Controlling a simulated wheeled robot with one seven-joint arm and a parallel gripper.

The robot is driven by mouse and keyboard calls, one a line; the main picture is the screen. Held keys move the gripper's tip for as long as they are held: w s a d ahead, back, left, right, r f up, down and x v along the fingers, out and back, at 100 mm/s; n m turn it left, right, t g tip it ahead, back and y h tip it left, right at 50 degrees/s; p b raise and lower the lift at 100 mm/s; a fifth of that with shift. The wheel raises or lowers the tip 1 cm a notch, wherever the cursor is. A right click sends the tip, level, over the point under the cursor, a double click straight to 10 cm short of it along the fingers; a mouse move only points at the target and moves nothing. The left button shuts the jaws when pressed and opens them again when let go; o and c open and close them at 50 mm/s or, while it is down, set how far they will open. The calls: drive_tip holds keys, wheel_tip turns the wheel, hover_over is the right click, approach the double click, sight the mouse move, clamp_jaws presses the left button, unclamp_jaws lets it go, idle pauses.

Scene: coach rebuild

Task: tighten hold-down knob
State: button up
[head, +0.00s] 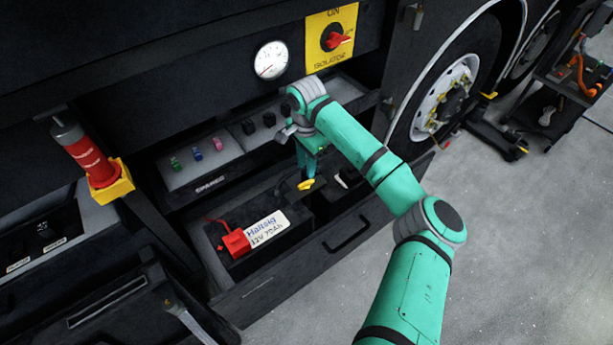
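A yellow knob (306,184), which looks like the hold-down knob, stands over the black battery in the open drawer (280,285). The battery carries a white label (268,227) reading 12V 70Ah and a red terminal cover (236,241) at its left end. My gripper (308,172) points down directly above the yellow knob, at or very near it. The fingers are small and partly hidden by the wrist, so I cannot tell whether they touch or grip the knob.
Behind the drawer is a spares tray (205,160) with small coloured fuses and black parts. A red isolator switch (336,38) and a white gauge (271,60) are above. A red cylinder (90,158) stands left. A wheel (445,98) and tool cart (570,85) are right.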

sight(306, 182)
wheel_tip(306, 182, down, 7)
drive_tip(key=shift+r, duration=0.1)
drive_tip(key=shift+c, duration=0.3)
clamp_jaws()
